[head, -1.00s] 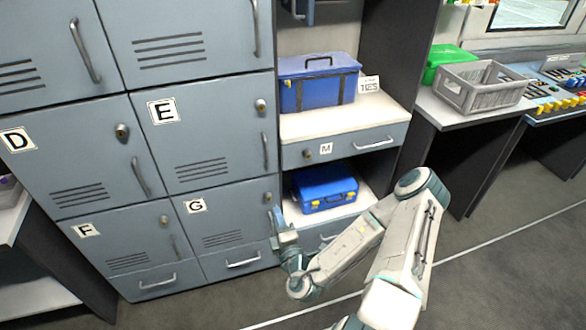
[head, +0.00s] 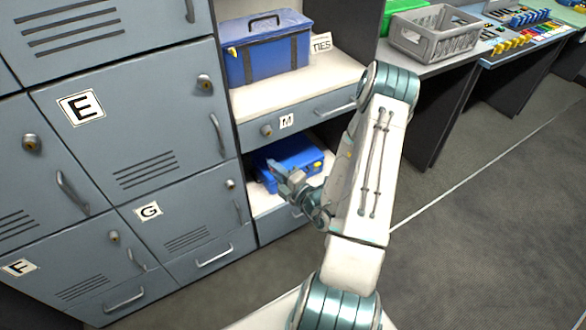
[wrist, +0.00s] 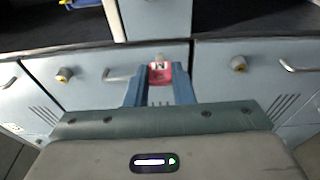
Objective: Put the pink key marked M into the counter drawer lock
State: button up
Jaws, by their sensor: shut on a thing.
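The pink key (wrist: 160,73) sits between the two blue fingers of my gripper (wrist: 159,80) in the wrist view. My gripper is shut on it, and its tip points away from me. A mark on the key is too small to read surely. In the head view, my gripper (head: 279,173) is in front of the lower shelf, below the counter drawer (head: 316,108). That drawer is shut and has an M label. Its round lock (head: 266,130) is at the drawer's left end, above and left of my gripper, apart from it. The key cannot be made out in the head view.
Grey lockers (head: 150,130) with knobs and handles stand close on the left. A blue case (head: 292,155) lies on the lower shelf behind my gripper. A blue toolbox (head: 268,50) and a TIES card (head: 321,43) stand on the counter. Open floor (head: 480,220) is at right.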

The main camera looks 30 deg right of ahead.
jog(key=d+y+b, duration=0.1)
jog(key=d, duration=0.4)
send_near(268, 134)
jog(key=shift+a, duration=0.9)
jog(key=shift+w+r+b, duration=0.15)
jog(key=shift+w+r, duration=0.05)
jog(key=shift+w, duration=0.45)
jog(key=shift+w+r+b, duration=0.15)
jog(key=shift+w+r, duration=0.05)
jog(key=shift+w, duration=0.45)
jog(key=shift+w+p, duration=0.6)
jog(key=shift+w, duration=0.9)
dwell(1.5)
